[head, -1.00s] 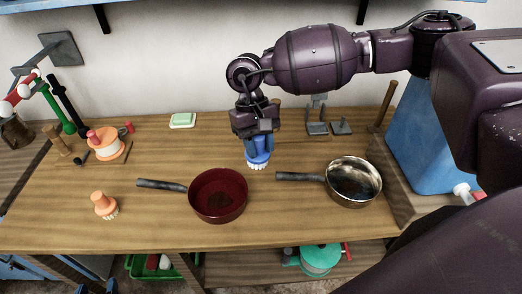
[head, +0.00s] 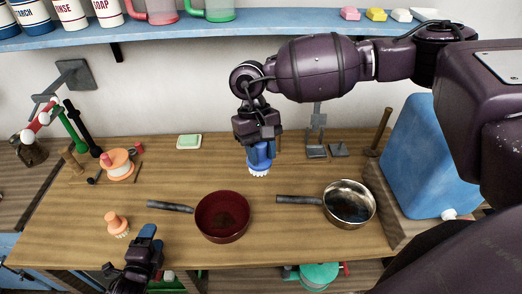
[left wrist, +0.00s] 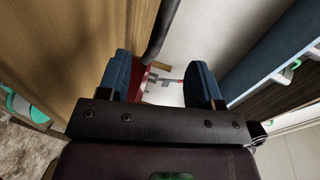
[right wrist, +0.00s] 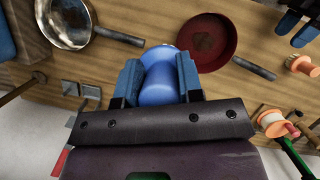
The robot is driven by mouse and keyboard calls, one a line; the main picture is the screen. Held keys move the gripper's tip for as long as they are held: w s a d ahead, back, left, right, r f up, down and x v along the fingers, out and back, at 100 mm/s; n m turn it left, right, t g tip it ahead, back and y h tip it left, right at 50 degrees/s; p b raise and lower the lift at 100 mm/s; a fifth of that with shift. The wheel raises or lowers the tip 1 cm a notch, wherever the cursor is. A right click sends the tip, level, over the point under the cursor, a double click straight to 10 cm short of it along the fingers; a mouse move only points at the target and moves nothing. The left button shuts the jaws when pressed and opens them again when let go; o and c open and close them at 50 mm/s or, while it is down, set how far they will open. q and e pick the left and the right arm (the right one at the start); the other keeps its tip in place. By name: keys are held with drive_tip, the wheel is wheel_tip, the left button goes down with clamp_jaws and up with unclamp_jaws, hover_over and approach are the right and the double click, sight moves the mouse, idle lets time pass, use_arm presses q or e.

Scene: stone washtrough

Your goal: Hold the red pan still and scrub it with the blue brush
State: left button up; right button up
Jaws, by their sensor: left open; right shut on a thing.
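The red pan (head: 222,218) sits on the wooden counter, its dark handle pointing left. It also shows in the right wrist view (right wrist: 206,42). My right gripper (head: 259,146) is shut on the blue brush (head: 260,158) and holds it above the counter behind the pan, bristles down. The brush's blue body fills the jaws in the right wrist view (right wrist: 158,82). My left gripper (head: 148,236) is open and empty at the counter's front edge, left of and nearer than the pan. A dark handle and some red show beyond its fingers in the left wrist view.
A metal pan (head: 349,204) stands to the right of the red pan. A soap bar on a dish (head: 189,141) is at the back. A blue canister (head: 422,160) stands at the right. Bare counter surrounds the red pan.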

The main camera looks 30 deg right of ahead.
sight(165, 209)
use_arm(q)
drive_tip(key=shift+d+r+m, duration=0.1)
drive_tip(key=shift+r+m, duration=0.1)
drive_tip(key=shift+m, duration=0.5)
drive_tip(key=shift+w, duration=0.2)
drive_tip(key=b+x, duration=0.1)
drive_tip(key=x, duration=0.9)
drive_tip(key=shift+w+d, duration=0.1)
drive_tip(key=shift+d, duration=0.05)
use_arm(e)
drive_tip(key=shift+f, duration=0.5)
use_arm(q)
drive_tip(key=shift+w+d+f+b, duration=0.1)
drive_tip(key=shift+w+d+b, duration=0.2)
drive_tip(key=shift+w+b, duration=0.35)
use_arm(e)
drive_tip(key=shift+f, duration=0.4)
use_arm(q)
clamp_jaws()
